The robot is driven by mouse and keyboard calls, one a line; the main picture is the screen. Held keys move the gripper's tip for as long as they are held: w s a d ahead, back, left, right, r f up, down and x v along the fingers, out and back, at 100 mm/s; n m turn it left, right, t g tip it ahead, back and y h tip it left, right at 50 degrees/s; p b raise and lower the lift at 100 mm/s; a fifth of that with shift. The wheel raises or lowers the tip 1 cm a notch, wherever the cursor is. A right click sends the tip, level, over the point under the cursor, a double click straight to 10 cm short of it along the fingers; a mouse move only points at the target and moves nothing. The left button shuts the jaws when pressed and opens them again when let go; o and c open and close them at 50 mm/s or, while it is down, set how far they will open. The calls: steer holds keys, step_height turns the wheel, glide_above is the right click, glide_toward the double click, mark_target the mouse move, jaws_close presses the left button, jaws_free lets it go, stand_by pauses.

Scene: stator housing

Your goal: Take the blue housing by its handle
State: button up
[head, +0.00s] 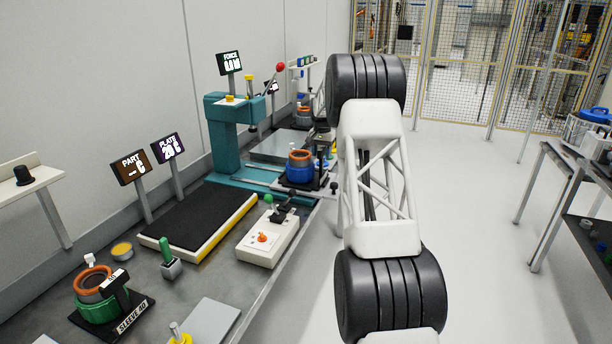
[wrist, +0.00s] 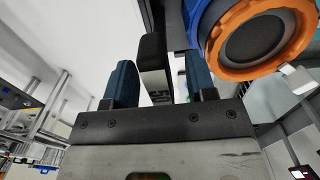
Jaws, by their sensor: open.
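The blue housing (head: 299,172) has an orange ring on top and stands on a dark plate by the teal press in the head view. In the wrist view the blue housing (wrist: 206,18) fills the upper right, with its orange ring around a dark round opening. In the head view my arm largely hides the gripper.
A teal press (head: 222,135) with a red-knobbed lever stands behind the blue housing. A green housing (head: 97,309) sits at the front left on the "SLEEVE 40" base. A control box (head: 267,240) and a black mat (head: 200,218) lie between.

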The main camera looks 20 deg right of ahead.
steer(key=shift+f, duration=0.4)
jaws_close()
stand_by(0.4)
steer(key=shift+r, duration=0.15)
stand_by(1.0)
